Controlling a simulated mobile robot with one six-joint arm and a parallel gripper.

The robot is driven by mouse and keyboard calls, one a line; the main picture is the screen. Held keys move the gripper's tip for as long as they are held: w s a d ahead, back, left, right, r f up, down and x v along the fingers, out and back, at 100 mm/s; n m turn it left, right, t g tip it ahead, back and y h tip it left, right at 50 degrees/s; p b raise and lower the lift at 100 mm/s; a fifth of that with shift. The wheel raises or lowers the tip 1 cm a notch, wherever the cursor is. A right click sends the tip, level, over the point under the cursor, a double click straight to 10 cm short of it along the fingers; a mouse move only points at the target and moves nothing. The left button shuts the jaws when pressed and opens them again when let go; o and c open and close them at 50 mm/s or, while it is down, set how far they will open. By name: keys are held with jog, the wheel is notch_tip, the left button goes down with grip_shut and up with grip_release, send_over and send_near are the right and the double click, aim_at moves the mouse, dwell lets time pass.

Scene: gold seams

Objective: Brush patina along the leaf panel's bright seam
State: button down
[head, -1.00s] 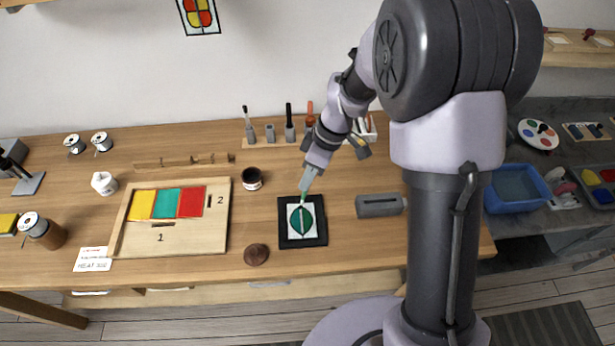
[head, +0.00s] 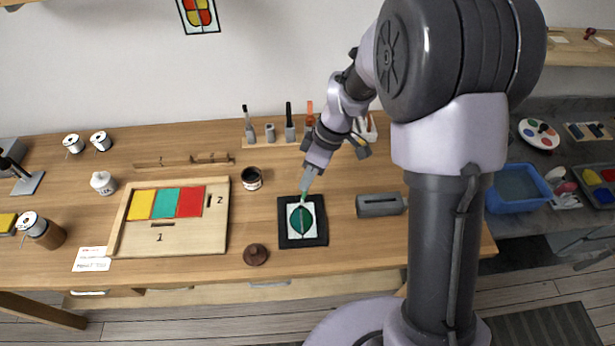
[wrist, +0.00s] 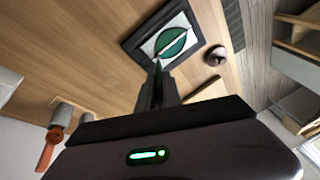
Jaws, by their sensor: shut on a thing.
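The leaf panel is a green leaf (head: 295,222) on a white square inside a black frame (head: 284,234), flat on the bench. A seam line runs along the leaf's middle; the wrist view shows the leaf (wrist: 178,42) too. My gripper (head: 306,184) is just above the panel's far edge. It is shut on a slim brush (head: 303,198) with a green part near its lower end; it also shows in the wrist view (wrist: 157,68). The brush tip is at the far end of the leaf. I cannot tell whether it touches the seam.
An open dark jar (head: 252,179) stands left of the panel, and a round brown lid (head: 256,254) lies at front left. A grey block (head: 380,205) lies to the right. A wooden board (head: 190,242) with coloured panes is further left. Tool holders (head: 290,133) stand behind.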

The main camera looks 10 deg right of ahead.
jog(key=shift+s, duration=0.25)
jog(key=shift+s, duration=0.35)
jog(key=shift+s+b, duration=0.1)
jog(key=shift+b, duration=0.2)
jog(key=shift+s+b, duration=0.3)
jog(key=shift+s, duration=0.15)
jog(key=shift+s, duration=0.2)
jog(key=shift+s+b, duration=0.3)
jog(key=shift+s, duration=0.15)
jog(key=shift+s, duration=0.15)
jog(key=shift+s, duration=0.45)
jog(key=shift+s+b, duration=0.1)
jog(key=shift+b, duration=0.2)
